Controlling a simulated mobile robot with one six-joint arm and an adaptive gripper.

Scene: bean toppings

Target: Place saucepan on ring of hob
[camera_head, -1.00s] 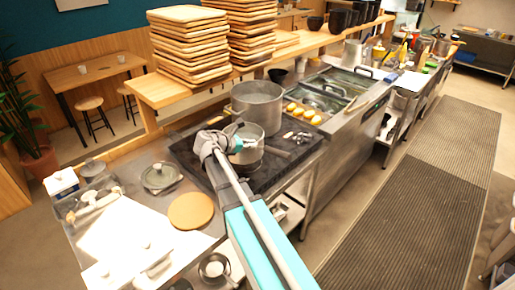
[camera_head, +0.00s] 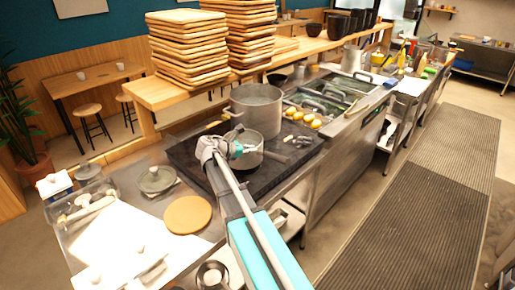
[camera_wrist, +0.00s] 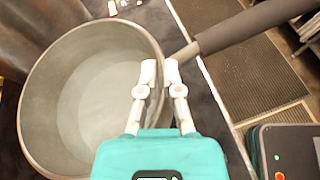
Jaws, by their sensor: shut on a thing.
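The grey saucepan (camera_head: 249,161) is over the dark hob (camera_head: 190,150), just in front of a large pot. It looks roughly upright, at or just above the hob surface; I cannot tell if it touches. In the wrist view the saucepan (camera_wrist: 90,95) fills the left, and its dark handle (camera_wrist: 250,27) runs to the upper right. My gripper (camera_wrist: 160,72) is shut on the saucepan where the handle meets the rim; it also shows in the head view (camera_head: 240,150). The ring under the pan is hidden.
The large pot (camera_head: 257,108) stands on the hob behind the saucepan. Small items (camera_head: 297,141) lie on the hob's right part. Stacked trays (camera_head: 188,48) stand on the shelf behind.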

